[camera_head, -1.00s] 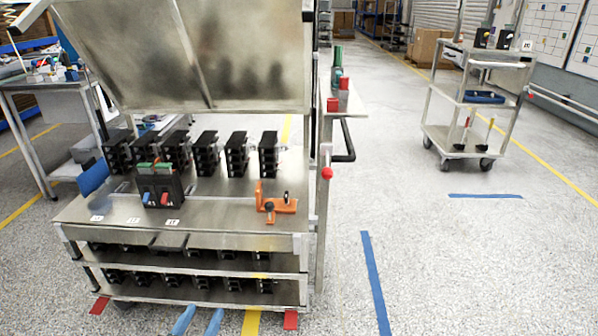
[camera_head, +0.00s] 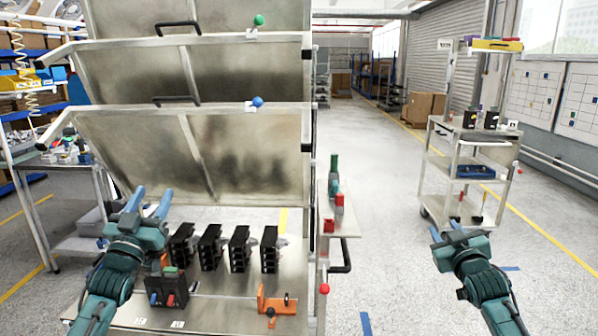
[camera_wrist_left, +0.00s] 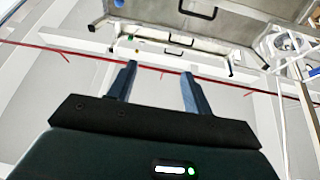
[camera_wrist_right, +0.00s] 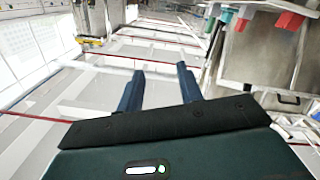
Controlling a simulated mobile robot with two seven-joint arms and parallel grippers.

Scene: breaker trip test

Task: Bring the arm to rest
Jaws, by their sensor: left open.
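My left gripper (camera_head: 151,198) is raised over the left part of the metal bench, in front of the lowest tilted panel. In the left wrist view its two blue fingers (camera_wrist_left: 159,72) stand apart with nothing between them. My right gripper (camera_head: 447,230) is held over the aisle floor, in front of the wheeled cart and clear of it. In the right wrist view its fingers (camera_wrist_right: 160,72) are also apart and empty. Both arms come up from the bottom of the head view. The left arm hides part of the bench and some breakers.
Black breakers (camera_head: 240,248) stand in a row on the bench, with a breaker unit (camera_head: 167,290) and an orange fixture (camera_head: 275,303) nearer. Tilted metal panels (camera_head: 230,150) rise behind. A side shelf (camera_head: 345,222) and a cart (camera_head: 472,135) flank the open aisle.

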